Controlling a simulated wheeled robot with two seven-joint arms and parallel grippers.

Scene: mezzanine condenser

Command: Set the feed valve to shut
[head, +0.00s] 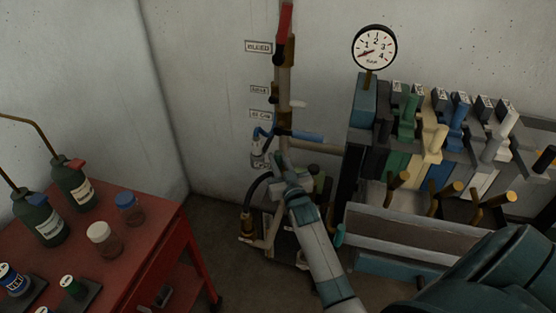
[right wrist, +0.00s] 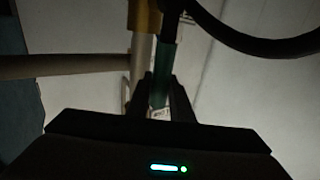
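A vertical pipe (head: 285,75) carries several valves against the wall, with a red lever at the top by the BLEED label (head: 258,46). My right arm reaches up to its lower part, and my right gripper (head: 283,165) is at the pipe, partly hiding the fittings there. In the right wrist view my right gripper (right wrist: 161,92) has its narrow fingers on both sides of a teal handle (right wrist: 164,62) and looks shut on it. I cannot read a label that names this handle as the feed valve. My left gripper is out of view.
A pressure gauge (head: 374,47) stands above a bank of coloured levers (head: 436,132) on the right. A red cart (head: 165,235) with bottles and jars is at the left. A black hose (head: 254,190) curves close beside my right gripper.

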